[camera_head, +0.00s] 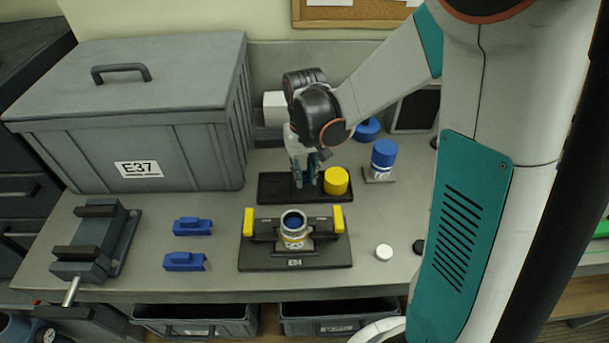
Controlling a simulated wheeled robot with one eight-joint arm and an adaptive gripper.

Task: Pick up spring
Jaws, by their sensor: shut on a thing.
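My gripper (306,180) points down over the black tray (275,188) at the middle of the bench, just left of a yellow cylinder (336,181). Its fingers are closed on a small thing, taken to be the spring. The spring itself is hidden between the fingers and too small to make out. I cannot tell whether it is clear of the tray.
In front stands a black fixture (295,262) with yellow clamps and a metal ring part. A blue-capped cylinder (383,155) stands right. A large grey bin (150,110) fills the back left. Blue blocks (192,226) and a vise (97,240) lie left.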

